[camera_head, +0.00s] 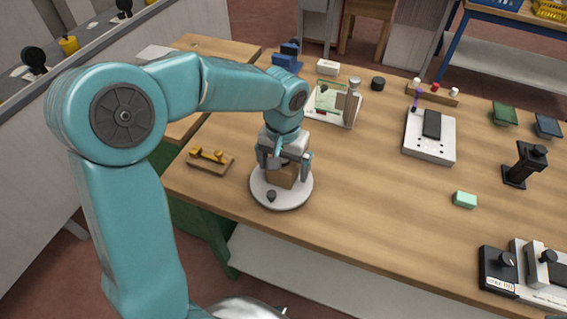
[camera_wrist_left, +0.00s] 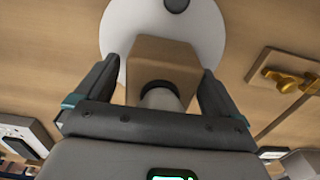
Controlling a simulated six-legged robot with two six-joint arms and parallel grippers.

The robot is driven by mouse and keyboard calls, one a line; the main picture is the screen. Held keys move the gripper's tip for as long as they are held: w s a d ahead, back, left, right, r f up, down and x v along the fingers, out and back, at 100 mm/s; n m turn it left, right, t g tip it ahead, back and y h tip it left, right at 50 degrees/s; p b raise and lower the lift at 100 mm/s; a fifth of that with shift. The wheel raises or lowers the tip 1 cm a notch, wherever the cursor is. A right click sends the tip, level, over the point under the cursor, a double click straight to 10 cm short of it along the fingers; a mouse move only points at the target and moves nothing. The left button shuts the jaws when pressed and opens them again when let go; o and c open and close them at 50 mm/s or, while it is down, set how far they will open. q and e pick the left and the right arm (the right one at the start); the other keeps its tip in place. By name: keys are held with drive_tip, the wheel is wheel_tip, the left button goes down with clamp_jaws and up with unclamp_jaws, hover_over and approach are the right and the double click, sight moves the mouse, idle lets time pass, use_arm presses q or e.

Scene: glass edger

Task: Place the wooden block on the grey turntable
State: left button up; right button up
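The wooden block (camera_head: 281,176) sits on the pale grey round turntable (camera_head: 298,196), near its middle. A small dark knob (camera_head: 271,195) stands on the near part of the disc. My left gripper (camera_head: 285,167) points down over the block with one finger on each side. In the left wrist view, the block (camera_wrist_left: 160,50) lies between the fingers of the gripper (camera_wrist_left: 160,80), and a narrow gap shows beside the left-hand finger. The fingers look spread wider than the block. The turntable (camera_wrist_left: 116,30) shows behind it. My right gripper is not in view.
A wooden piece with yellow fittings (camera_head: 209,159) lies left of the turntable. A clear-panelled stand (camera_head: 331,103) is behind. A white device (camera_head: 429,136), a green block (camera_head: 465,200) and a black stand (camera_head: 524,165) are to the right. The table between is mostly free.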

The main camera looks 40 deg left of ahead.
use_arm(q)
drive_tip(key=shift+s, duration=0.1)
drive_tip(key=shift+r, duration=0.2)
wheel_tip(320, 180, up, 12)
drive_tip(key=shift+r+p, duration=0.1)
drive_tip(key=shift+p, duration=0.4)
